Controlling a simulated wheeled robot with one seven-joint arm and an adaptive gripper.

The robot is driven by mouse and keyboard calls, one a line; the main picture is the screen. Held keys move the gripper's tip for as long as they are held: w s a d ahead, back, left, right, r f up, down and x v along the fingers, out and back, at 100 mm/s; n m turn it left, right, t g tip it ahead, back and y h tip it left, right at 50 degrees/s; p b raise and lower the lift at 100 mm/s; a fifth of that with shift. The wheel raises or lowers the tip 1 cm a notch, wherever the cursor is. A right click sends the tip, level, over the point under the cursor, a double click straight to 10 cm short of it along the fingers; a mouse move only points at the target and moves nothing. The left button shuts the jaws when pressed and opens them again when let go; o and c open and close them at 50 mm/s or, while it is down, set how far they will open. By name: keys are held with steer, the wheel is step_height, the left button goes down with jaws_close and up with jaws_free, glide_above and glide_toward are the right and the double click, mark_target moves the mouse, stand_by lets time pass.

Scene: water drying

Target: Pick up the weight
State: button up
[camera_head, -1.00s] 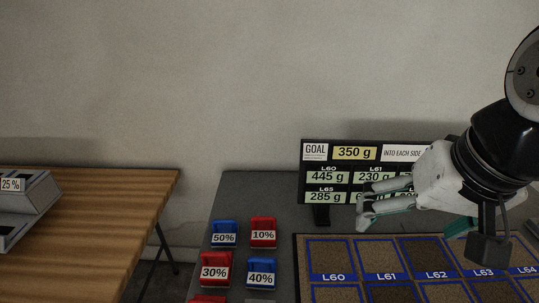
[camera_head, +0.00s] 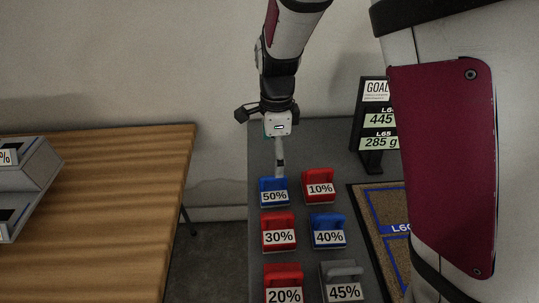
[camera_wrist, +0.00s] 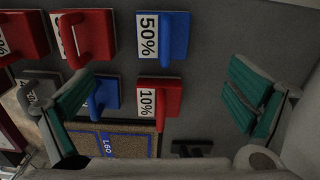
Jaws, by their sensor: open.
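Several handled weights in red, blue and grey stand in rows on the dark table. In the head view, the blue 50% weight (camera_head: 273,192) and red 10% weight (camera_head: 319,187) form the back row. The red 30% (camera_head: 278,225), blue 40% (camera_head: 327,231), red 20% (camera_head: 283,270) and grey 45% (camera_head: 342,272) weights stand nearer. My gripper (camera_head: 281,168) points down, just behind or above the 50% weight. In the wrist view its teal-padded fingers (camera_wrist: 162,88) are wide apart with nothing held. The 10% weight (camera_wrist: 160,97) and 50% weight (camera_wrist: 164,36) show between or beside them.
The goal sign (camera_head: 376,125) and a framed board with L60 cells (camera_head: 380,205) stand right of the weights, partly hidden by my arm. A wooden table (camera_head: 100,215) with a grey device (camera_head: 35,180) is at left, across a gap. A wall rises behind.

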steer(key=b, duration=0.2)
glide_above(274, 189)
step_height(274, 189, down, 9)
steer(key=shift+s+r, duration=0.1)
steer(key=shift+s, duration=0.05)
steer(key=f+b, duration=0.1)
steer(key=f, duration=0.4)
steer(key=shift+w, duration=0.2)
steer(key=c, duration=1.4)
steer(key=shift+c, duration=0.2)
